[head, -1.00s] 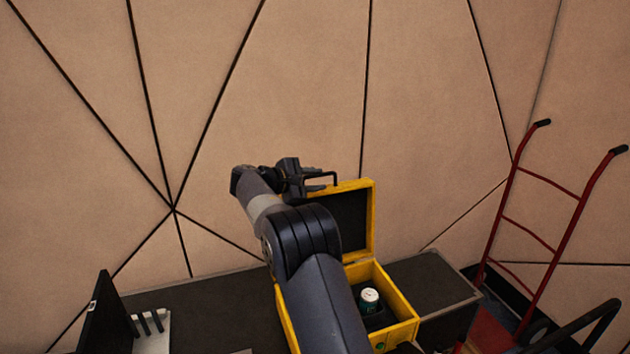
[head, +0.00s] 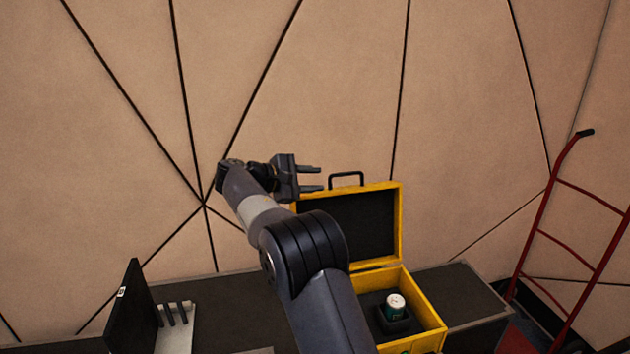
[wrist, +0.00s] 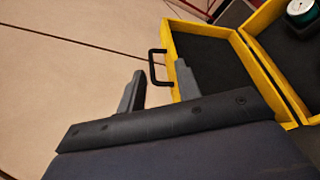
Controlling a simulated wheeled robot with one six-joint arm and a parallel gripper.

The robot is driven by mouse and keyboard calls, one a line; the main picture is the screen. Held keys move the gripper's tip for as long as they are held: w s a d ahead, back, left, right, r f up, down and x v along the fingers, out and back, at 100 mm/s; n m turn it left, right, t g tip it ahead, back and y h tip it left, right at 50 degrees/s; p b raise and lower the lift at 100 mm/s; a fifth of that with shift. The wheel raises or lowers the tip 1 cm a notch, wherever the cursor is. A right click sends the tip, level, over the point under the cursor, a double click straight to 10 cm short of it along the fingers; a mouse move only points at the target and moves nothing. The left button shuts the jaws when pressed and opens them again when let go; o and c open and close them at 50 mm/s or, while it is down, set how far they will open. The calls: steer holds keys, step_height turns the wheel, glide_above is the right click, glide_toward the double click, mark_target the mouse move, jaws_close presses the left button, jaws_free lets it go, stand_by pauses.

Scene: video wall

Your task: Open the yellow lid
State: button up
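The yellow lid (head: 396,226) stands upright, raised at the back of the yellow case (head: 432,318), with its dark inner lining facing forward. Its black handle (head: 346,177) sticks up from the top edge. My gripper (head: 316,179) is open and empty, left of the handle and apart from it in the head view. In the wrist view the two fingers (wrist: 158,85) are spread, with the handle (wrist: 155,66) just beyond them. The lid (wrist: 180,50) also shows there. My arm hides the left part of the case in the head view.
A green can with a white top (head: 395,302) sits in the case's dark lining. The case rests on a dark bench (head: 230,305). A black panel with a white rack (head: 175,325) is at left. A red hand truck (head: 565,240) stands at right.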

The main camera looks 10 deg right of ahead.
steer(key=w+p+x, duration=0.1)
steer(key=p+x, duration=0.1)
steer(key=x, duration=0.9)
steer(key=shift+p, duration=0.4)
steer(key=shift+s+f, duration=0.15)
